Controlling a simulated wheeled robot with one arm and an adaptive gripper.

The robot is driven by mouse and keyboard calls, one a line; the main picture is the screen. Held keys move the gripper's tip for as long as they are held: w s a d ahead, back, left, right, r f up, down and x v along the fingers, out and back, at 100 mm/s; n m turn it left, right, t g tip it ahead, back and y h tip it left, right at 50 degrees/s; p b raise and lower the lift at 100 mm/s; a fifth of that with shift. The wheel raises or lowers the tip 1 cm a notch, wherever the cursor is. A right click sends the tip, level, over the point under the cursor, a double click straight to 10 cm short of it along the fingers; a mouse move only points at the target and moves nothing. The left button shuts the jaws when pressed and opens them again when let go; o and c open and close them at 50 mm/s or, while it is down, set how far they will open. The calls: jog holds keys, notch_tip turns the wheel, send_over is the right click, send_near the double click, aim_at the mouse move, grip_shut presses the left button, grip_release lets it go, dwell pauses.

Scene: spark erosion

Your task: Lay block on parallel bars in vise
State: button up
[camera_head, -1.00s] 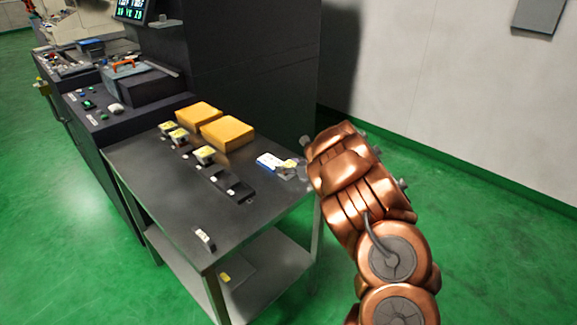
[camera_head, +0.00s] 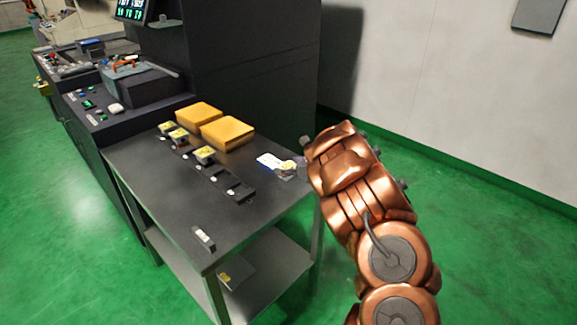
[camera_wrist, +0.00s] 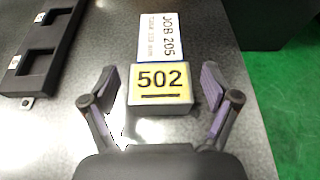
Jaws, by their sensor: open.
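A grey metal block (camera_wrist: 160,90) with a yellow label reading 502 lies on the table in the wrist view, between my fingers. My gripper (camera_wrist: 164,88) is open, with one finger on each side of the block; gaps show on both sides. In the head view the block (camera_head: 287,167) shows small at the table's right side, beside the end of my arm. The vise and parallel bars cannot be made out clearly in either view.
A white card (camera_wrist: 168,35) reading JOB 205 lies just beyond the block. A black rack (camera_head: 230,186) holds several yellow-labelled blocks. Two orange boxes (camera_head: 227,132) stand behind it. The dark machine (camera_head: 150,100) adjoins the table (camera_head: 165,200), whose front is mostly clear.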

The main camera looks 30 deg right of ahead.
jog(key=b+v, duration=0.2)
jog(key=v, duration=0.8)
jog(key=shift+s+d+r, duration=0.1)
jog(key=shift+s+d, duration=0.05)
jog(key=shift+s, duration=0.1)
jog(key=shift+s+r+b, duration=0.3)
jog(key=shift+s+b, duration=0.05)
jog(key=shift+s, duration=0.3)
jog(key=shift+d, duration=0.1)
